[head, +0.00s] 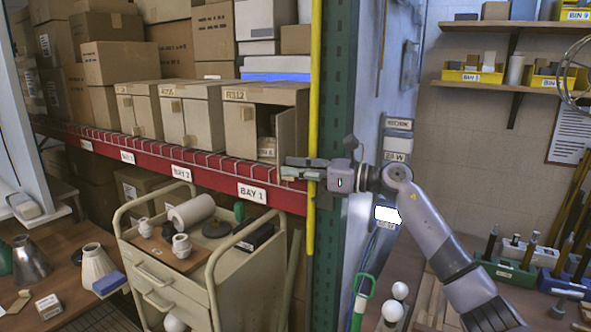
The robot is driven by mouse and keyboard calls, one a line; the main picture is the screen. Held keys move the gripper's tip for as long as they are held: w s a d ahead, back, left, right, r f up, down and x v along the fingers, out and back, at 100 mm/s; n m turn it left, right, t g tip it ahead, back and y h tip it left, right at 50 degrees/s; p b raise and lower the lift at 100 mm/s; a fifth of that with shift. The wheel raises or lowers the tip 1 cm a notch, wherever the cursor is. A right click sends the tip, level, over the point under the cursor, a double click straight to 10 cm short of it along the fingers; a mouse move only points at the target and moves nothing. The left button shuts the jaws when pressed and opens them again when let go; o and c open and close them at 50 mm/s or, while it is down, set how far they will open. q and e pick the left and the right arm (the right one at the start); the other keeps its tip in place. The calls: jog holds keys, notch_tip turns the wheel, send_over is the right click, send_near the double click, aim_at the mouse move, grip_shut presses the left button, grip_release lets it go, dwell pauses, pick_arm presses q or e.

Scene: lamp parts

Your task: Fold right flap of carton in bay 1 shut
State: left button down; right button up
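The carton in bay 1 (240,123) stands on the red shelf, above the BAY 1 label, with R312 on its top edge. Its left flap, with a small tab, covers the left part of the front. Its right flap (291,130) stands out from the front, leaving a dark gap with something brown inside. My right gripper (286,168) is at the lower end of the right flap, fingers pointing left. My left gripper is out of view.
A yellow post (315,90) and green rack upright (338,100) stand right beside my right gripper. Two more cartons (190,112) stand to the left. A cream cart (180,280) with lamp parts stands below the shelf. Wall shelves hold yellow bins (470,76).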

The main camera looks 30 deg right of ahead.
grip_shut()
dwell(0.6)
